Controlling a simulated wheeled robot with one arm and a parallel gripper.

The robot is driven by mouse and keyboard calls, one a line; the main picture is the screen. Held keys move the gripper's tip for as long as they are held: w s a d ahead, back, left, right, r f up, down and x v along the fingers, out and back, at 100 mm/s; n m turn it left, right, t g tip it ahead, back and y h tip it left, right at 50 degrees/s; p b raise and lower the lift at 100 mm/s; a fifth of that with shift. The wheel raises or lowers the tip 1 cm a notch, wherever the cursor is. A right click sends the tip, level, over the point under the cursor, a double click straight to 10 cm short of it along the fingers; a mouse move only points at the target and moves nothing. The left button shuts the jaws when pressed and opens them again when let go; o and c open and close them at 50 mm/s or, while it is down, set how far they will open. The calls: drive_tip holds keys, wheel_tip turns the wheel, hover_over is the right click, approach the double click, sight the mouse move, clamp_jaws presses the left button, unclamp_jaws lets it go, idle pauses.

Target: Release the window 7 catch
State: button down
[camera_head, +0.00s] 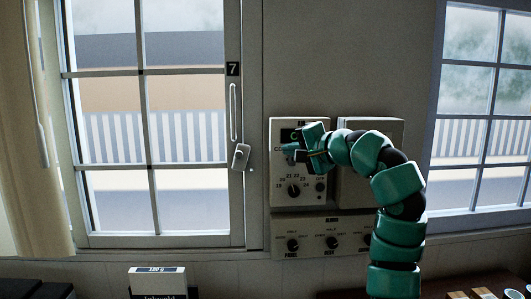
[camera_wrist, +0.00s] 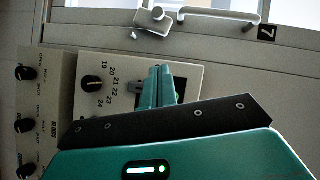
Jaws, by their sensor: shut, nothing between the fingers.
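Window 7 (camera_head: 153,70) is at the left in the head view, with its black number plate (camera_head: 233,69) on the right-hand frame post. A long white handle (camera_head: 233,112) runs down that post, and a small pale catch (camera_head: 240,156) sits below it. In the wrist view, turned sideways, the catch (camera_wrist: 153,20) is at the top, beside the handle (camera_wrist: 220,16) and the number plate (camera_wrist: 267,33). My gripper (camera_head: 290,150) is shut and empty, right of the catch and apart from it, in front of a control panel. Its teal fingers (camera_wrist: 158,75) are together in the wrist view.
The panel with a dial (camera_head: 293,190) is behind my gripper, and a pale box (camera_head: 385,135) adjoins it. A strip with several knobs (camera_head: 331,242) is below. A curtain (camera_head: 32,130) hangs at far left; another window (camera_head: 485,105) is at right.

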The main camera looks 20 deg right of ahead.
drive_tip(key=shift+s+a+f+p+x, duration=0.15)
drive_tip(key=shift+a+p+x, duration=0.3)
drive_tip(key=shift+p+x, duration=1.15)
drive_tip(key=shift+s+a+f+p+x, duration=0.15)
drive_tip(key=shift+a+p+x, duration=0.3)
drive_tip(key=shift+x, duration=2.1)
drive_tip(key=shift+s+a+p+x, duration=0.15)
drive_tip(key=shift+a+p+x, duration=0.25)
drive_tip(key=shift+p+x, duration=1.2)
drive_tip(key=shift+w+a+f+b, duration=0.1)
drive_tip(key=shift+w+a+b, duration=0.05)
drive_tip(key=shift+w+b, duration=0.35)
drive_tip(key=shift+a, duration=0.1)
drive_tip(key=b, duration=0.2)
drive_tip(key=a+n+b, duration=0.1)
drive_tip(key=shift+w+a+r+h+b, duration=0.25)
drive_tip(key=shift+a+r+h+b, duration=0.05)
drive_tip(key=shift+b, duration=0.1)
drive_tip(key=shift+d+r, duration=0.1)
drive_tip(key=shift+r, duration=0.05)
